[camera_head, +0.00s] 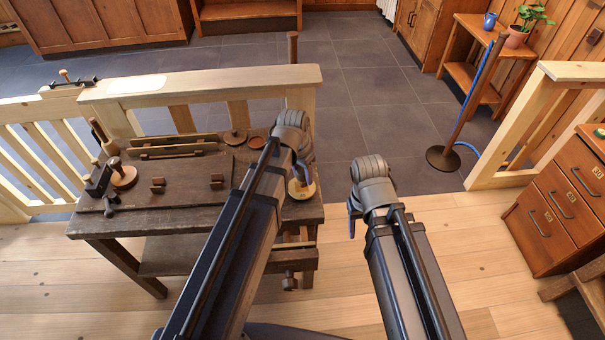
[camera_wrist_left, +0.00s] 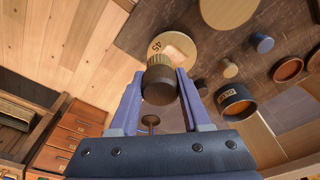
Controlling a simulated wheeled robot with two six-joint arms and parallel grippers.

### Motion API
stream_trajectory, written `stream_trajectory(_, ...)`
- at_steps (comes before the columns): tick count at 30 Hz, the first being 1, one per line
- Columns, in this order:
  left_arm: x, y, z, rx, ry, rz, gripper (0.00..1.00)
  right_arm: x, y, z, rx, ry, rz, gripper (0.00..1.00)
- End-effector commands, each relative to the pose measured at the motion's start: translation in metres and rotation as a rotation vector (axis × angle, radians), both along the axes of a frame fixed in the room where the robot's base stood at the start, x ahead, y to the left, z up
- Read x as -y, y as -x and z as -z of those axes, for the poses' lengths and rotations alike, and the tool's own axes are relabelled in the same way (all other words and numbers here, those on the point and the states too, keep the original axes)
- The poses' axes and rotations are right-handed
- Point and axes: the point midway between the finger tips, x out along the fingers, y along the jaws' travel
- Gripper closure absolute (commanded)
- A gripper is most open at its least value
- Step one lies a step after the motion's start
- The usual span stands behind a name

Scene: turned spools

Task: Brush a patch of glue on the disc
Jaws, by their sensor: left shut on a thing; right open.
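A pale round wooden disc (camera_head: 306,193) lies at the right edge of the dark workbench, partly hidden by my left gripper (camera_head: 302,172). In the left wrist view the disc (camera_wrist_left: 187,44) shows a dark mark near its edge and a paler pinkish patch. My left gripper (camera_wrist_left: 160,88) is shut on a brush (camera_wrist_left: 160,87) with a dark round handle and tan bristles. The bristles overlap the disc's near edge; I cannot tell whether they touch. My right gripper (camera_head: 353,214) is open and empty, right of the bench.
The workbench (camera_head: 170,212) carries a wooden rack (camera_head: 172,148), small knobs and a reddish dish (camera_head: 256,142). A dark labelled pot (camera_wrist_left: 237,103) stands near the brush in the wrist view. A pale railing (camera_head: 205,83) runs behind.

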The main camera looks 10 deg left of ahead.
Motion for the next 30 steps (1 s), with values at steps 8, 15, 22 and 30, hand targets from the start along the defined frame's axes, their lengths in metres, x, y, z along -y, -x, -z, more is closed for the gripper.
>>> stream_trajectory(8,0.0,0.0,-0.002,0.0,0.0,0.0,0.97,0.0,0.0,-0.002,0.0,0.0,0.0,0.42)
stream_trajectory(15,0.0,0.0,-0.013,0.0,0.0,0.0,0.97,0.0,0.0,-0.013,0.0,0.0,0.0,0.42)
stream_trajectory(22,0.0,0.0,-0.033,0.0,0.0,0.0,0.97,0.0,0.0,-0.033,0.0,0.0,0.0,0.42)
stream_trajectory(30,0.0,0.0,-0.032,0.0,0.0,0.0,0.97,0.0,0.0,-0.032,0.0,0.0,0.0,0.42)
